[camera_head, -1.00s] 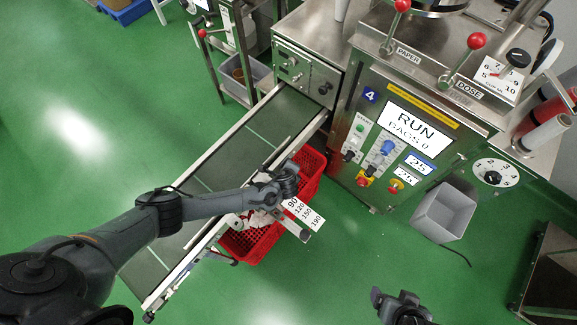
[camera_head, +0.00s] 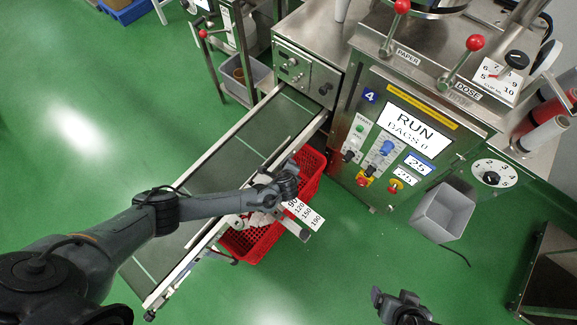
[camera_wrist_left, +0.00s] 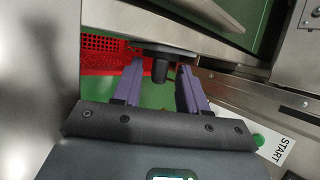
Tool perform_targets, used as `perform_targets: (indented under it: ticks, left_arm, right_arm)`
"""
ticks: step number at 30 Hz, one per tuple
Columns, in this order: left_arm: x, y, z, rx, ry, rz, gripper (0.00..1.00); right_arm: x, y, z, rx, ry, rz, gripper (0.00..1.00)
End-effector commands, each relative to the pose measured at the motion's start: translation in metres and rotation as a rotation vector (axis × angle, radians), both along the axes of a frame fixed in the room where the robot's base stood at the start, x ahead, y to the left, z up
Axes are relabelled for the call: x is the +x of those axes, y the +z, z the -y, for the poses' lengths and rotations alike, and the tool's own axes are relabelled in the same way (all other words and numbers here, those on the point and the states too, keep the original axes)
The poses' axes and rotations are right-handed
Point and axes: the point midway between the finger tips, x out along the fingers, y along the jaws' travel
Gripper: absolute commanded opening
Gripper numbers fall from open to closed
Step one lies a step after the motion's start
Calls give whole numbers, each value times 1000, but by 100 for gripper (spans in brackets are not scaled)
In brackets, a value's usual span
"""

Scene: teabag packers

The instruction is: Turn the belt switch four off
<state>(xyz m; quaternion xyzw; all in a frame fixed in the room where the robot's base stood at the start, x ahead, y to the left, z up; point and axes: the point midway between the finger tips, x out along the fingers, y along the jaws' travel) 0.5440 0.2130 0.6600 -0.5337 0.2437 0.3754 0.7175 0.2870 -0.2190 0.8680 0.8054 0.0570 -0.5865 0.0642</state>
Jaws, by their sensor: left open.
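I cannot read which switch is the belt's. My left gripper (camera_head: 286,182) is left of the panel, over the red basket. In the left wrist view its purple fingers (camera_wrist_left: 160,88) are open, with a dark peg-like part (camera_wrist_left: 160,69) between them. My right gripper (camera_head: 400,304) is low in the head view, away from the panel.
The conveyor belt (camera_head: 235,165) runs below my left arm, with the red basket (camera_head: 310,168) beside it. A START label (camera_wrist_left: 277,149) shows at the wrist view's right. A grey bin (camera_head: 444,211) stands right of the panel. Green floor is free in front.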

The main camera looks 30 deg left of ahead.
Motion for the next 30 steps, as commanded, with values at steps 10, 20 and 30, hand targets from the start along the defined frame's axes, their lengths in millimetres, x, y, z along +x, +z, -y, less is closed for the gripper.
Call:
perform_targets:
  ticks: [10,20,30]
  left_arm:
    - [-36,48,16,0,-3,-1,43]
    - [-54,68,25,1,0,-1,43]
    - [-55,69,25,0,1,-2,43]
  right_arm:
    - [0,25,0,0,0,0,85]
    - [0,32,-1,3,-2,1,85]
    - [0,32,-1,6,-3,1,85]
